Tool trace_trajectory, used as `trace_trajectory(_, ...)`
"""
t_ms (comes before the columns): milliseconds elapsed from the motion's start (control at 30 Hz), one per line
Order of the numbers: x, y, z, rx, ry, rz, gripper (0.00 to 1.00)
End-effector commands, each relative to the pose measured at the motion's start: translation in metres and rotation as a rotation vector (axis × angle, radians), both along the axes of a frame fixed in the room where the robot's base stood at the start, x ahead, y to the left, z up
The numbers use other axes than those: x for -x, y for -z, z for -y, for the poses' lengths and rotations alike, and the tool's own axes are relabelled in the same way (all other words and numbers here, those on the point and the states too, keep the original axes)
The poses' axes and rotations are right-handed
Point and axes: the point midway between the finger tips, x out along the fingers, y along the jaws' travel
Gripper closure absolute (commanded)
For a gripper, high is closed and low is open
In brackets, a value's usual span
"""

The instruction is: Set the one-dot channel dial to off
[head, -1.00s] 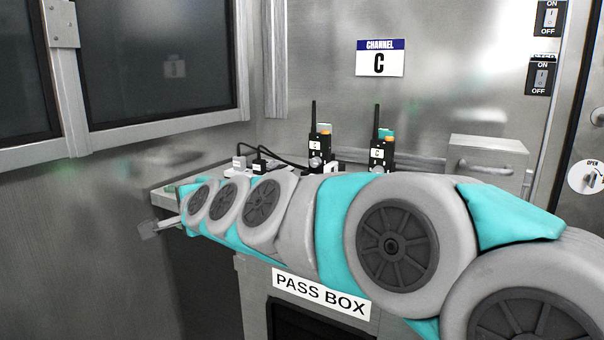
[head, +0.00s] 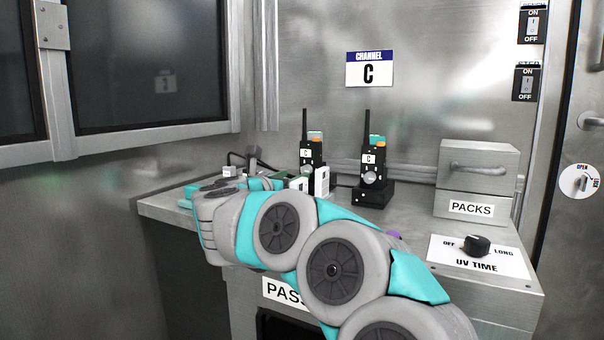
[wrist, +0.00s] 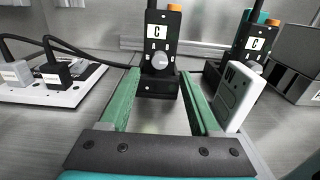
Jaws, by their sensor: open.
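Two black radios with antennas and "C" labels stand on the bench, the left radio (head: 311,152) and the right radio (head: 372,158). Each has an orange top knob. The left radio's round grey dial (wrist: 160,61) shows on its front in the wrist view. The right radio's dial (head: 370,177) shows in the head view. I cannot make out which has one dot. My gripper (wrist: 160,76) is open, its green fingers on either side of the left radio's lower front, with nothing gripped. In the head view my arm partly hides the left radio's base.
A white device (wrist: 236,97) stands close beside my right finger. A PACKS box (head: 475,180) and a UV TIME knob (head: 477,245) are at the bench's right.

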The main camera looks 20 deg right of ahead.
Motion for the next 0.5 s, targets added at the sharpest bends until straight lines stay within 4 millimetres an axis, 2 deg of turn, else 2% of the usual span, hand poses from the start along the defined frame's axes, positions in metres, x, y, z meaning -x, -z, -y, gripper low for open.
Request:
trace_trajectory(200, -0.021, -0.002, 0.03, 0.002, 0.003, 0.0, 0.37)
trace_trajectory(500, -0.037, 0.0, 0.046, 0.003, -0.002, -0.003, 0.37)
